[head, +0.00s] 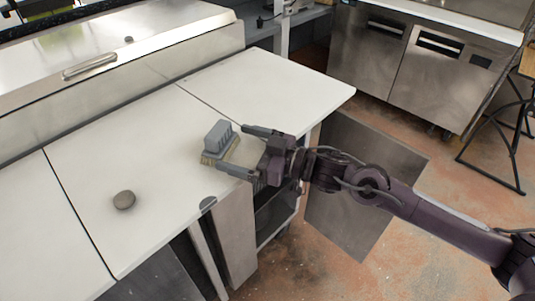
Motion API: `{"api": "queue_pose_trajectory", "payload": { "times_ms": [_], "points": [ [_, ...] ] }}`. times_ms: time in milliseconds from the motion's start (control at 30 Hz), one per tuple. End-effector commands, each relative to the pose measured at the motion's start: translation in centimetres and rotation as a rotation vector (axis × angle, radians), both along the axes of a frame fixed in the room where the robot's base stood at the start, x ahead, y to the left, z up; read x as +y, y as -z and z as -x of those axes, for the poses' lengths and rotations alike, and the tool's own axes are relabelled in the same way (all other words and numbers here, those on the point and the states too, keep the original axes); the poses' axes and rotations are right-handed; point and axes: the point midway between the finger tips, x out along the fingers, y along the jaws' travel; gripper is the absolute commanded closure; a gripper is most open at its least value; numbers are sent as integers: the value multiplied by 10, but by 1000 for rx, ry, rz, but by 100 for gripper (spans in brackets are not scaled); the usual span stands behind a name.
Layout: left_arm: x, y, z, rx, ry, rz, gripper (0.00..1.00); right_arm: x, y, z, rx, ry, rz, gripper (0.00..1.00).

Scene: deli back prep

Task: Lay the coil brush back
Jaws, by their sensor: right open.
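The coil brush (218,141) has a grey block handle and pale bristles. It stands on the white counter top (160,140), bristles down, close to the counter's right edge. My right gripper (238,151) reaches in from the right, low over the counter. Its two fingers are spread apart, one towards the far side and one towards the near side of the brush. The brush sits at or just beyond the fingertips; whether a finger touches it I cannot tell. My left gripper is out of view.
A small round grey-brown object (124,200) lies on the counter at the lower left. A steel lidded unit (120,70) with a bar handle runs along the back. Steel cabinets (410,70) and a black stool frame (500,140) stand at the right. The counter around the brush is clear.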

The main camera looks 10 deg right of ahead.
Motion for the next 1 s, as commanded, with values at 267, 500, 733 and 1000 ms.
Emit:
{"api": "queue_pose_trajectory", "payload": {
  "times_ms": [267, 500, 733, 1000],
  "points": [
    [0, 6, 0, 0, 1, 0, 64, -49, 3, 31, 4, 0, 6, 0],
    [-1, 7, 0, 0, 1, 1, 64, -67, 1, 41, 2, -1, 1, 0],
    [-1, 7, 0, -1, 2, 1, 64, -68, 0, 42, 0, -2, 0, 0],
    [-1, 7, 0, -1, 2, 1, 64, -68, 0, 42, 1, -1, 1, 0]
  ]
}}
